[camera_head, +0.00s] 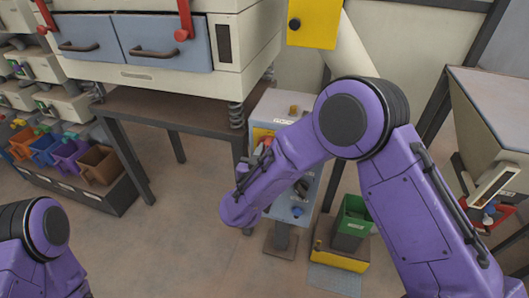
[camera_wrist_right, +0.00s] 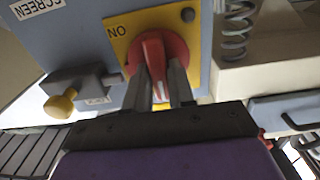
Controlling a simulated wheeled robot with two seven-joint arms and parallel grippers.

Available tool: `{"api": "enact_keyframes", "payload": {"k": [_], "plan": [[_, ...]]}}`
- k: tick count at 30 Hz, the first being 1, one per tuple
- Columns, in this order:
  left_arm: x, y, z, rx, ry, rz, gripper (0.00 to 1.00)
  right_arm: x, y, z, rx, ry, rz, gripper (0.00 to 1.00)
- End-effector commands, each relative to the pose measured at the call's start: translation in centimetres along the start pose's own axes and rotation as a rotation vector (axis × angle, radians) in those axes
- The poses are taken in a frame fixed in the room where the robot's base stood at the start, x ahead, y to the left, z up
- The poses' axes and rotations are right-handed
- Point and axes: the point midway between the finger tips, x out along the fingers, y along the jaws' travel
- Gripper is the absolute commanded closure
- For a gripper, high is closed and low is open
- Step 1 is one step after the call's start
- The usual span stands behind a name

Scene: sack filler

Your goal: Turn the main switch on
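The main switch is a red rotary knob (camera_wrist_right: 152,50) on a yellow plate (camera_wrist_right: 117,42) marked ON, on the grey-blue control box. The lettering appears upside down in the right wrist view. My right gripper (camera_wrist_right: 160,78) has one finger on each side of the knob's handle and looks closed on it. My left gripper is out of view; only part of the left arm shows at the lower left.
A yellow knob (camera_wrist_right: 62,104) sits beside the switch, near a SCREEN label (camera_wrist_right: 36,7). The metal table (camera_head: 160,108) with the blue-fronted machine stands left of the box. A green bin (camera_head: 352,216) stands low to the right.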

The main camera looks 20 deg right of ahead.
Motion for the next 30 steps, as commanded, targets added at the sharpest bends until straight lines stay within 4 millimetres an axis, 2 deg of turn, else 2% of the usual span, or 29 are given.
{"api": "enact_keyframes", "payload": {"k": [7,14,30], "plan": [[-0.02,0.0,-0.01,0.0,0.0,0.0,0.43,-0.07,-0.21,-0.05,0.019,0.001,-0.005,1.0],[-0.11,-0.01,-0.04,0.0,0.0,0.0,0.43,0.03,-0.08,-0.14,0.125,0.002,-0.004,1.0],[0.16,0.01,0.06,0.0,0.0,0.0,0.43,0.18,0.28,-0.1,0.617,0.005,-0.003,1.0]]}}
